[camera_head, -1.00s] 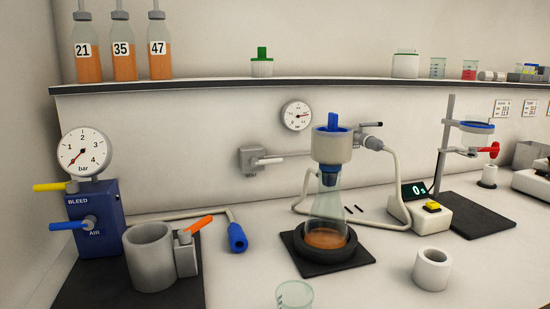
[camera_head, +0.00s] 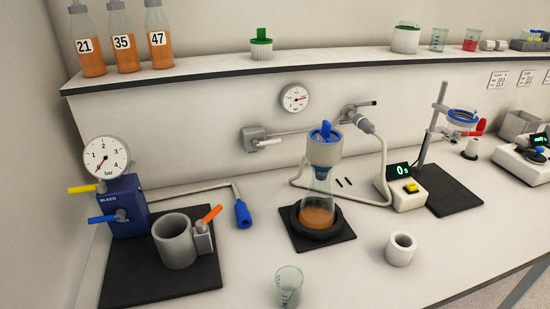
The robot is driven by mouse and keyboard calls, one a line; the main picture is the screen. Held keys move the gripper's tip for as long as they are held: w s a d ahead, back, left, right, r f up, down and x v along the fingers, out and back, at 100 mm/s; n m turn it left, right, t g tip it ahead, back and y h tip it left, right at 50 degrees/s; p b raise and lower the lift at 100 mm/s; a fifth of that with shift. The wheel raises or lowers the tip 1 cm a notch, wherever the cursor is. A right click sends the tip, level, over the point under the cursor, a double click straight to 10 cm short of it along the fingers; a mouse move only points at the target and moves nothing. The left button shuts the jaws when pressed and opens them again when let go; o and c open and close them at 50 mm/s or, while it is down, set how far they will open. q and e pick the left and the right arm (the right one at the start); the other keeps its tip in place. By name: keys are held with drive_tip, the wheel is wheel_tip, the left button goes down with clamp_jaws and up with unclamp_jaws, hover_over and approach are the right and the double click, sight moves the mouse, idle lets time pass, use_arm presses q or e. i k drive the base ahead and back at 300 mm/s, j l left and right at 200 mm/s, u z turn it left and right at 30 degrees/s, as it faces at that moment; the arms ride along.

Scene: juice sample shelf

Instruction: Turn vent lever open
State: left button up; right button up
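No part in the head view carries a readable vent label. A grey wall valve box (camera_head: 256,139) has a short white lever (camera_head: 267,143) pointing right, and the small text under it is too blurred to read. The flask holds brown liquid under a funnel with a blue top (camera_head: 325,131). Neither of my grippers shows.
A blue valve block (camera_head: 124,202) with a gauge, a yellow lever (camera_head: 87,189) and a blue lever (camera_head: 104,219) stands left. Near it are a grey cup (camera_head: 174,243) and orange lever (camera_head: 211,214). A beaker (camera_head: 289,287) and white cup (camera_head: 400,250) stand in front.

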sight(256, 144)
drive_tip(key=u, duration=0.4)
drive_tip(key=l+u, duration=0.45)
drive_tip(key=k+l+u, duration=0.15)
drive_tip(key=l+u, duration=0.3)
drive_tip(key=k+l, duration=0.15)
drive_tip(key=l, duration=0.25)
drive_tip(key=k+l+u, duration=0.1)
drive_tip(key=l, duration=0.25)
drive_tip(key=k+l, duration=0.2)
drive_tip(key=l, duration=0.2)
drive_tip(key=k+l+u, duration=0.1)
drive_tip(key=l, duration=0.3)
drive_tip(key=k+l, duration=0.25)
drive_tip(key=k+l+u, duration=0.15)
drive_tip(key=l, duration=0.3)
